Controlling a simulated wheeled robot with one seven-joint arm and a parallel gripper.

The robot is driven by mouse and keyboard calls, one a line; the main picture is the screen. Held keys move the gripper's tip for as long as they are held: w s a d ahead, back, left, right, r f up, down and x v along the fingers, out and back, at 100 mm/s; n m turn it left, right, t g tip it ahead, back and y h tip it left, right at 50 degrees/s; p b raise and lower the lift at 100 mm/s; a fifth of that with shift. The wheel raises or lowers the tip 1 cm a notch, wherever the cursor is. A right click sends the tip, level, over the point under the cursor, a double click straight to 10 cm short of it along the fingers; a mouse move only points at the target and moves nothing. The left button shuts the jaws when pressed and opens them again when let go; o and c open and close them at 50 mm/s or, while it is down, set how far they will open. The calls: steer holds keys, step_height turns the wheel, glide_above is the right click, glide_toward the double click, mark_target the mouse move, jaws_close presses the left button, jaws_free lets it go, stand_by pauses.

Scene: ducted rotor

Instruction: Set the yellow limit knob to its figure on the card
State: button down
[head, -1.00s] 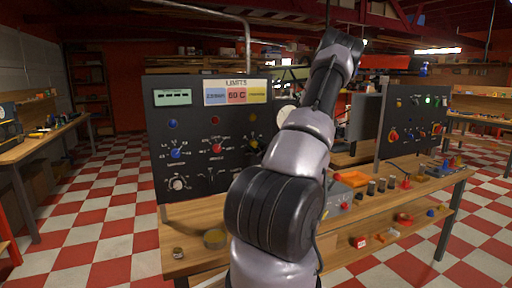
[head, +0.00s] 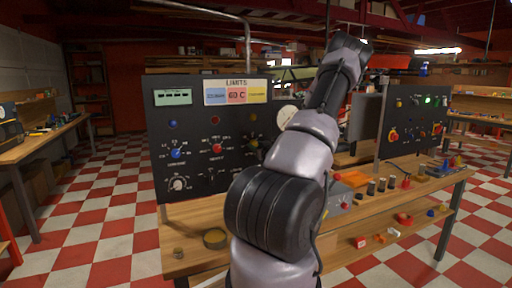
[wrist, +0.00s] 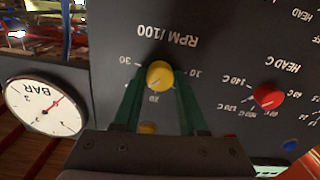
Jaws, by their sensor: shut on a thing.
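The yellow limit knob (wrist: 159,75) sits on the dark panel under the upside-down lettering RPM/100, with scale figures around it. Its light pointer line seems to lean to the lower left in the wrist view, but it is small. My gripper (wrist: 159,82) has its green fingers on either side of the knob and is shut on it. In the head view the knob (head: 253,144) shows small beside my arm, which hides the gripper. The LIMITS card (head: 237,84) at the panel's top has blue, red and yellow fields; the yellow figure is too small to read.
A red knob (wrist: 268,96) with a HEAD C scale is right of my gripper in the wrist view. A round BAR gauge (wrist: 46,106) stands to the left. The wooden bench (head: 190,236) holds a round tin (head: 215,238) and several small parts.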

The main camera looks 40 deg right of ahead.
steer(key=shift+c, duration=2.2)
jaws_free()
steer(key=v, duration=1.1)
steer(key=shift+w+a, duration=0.1)
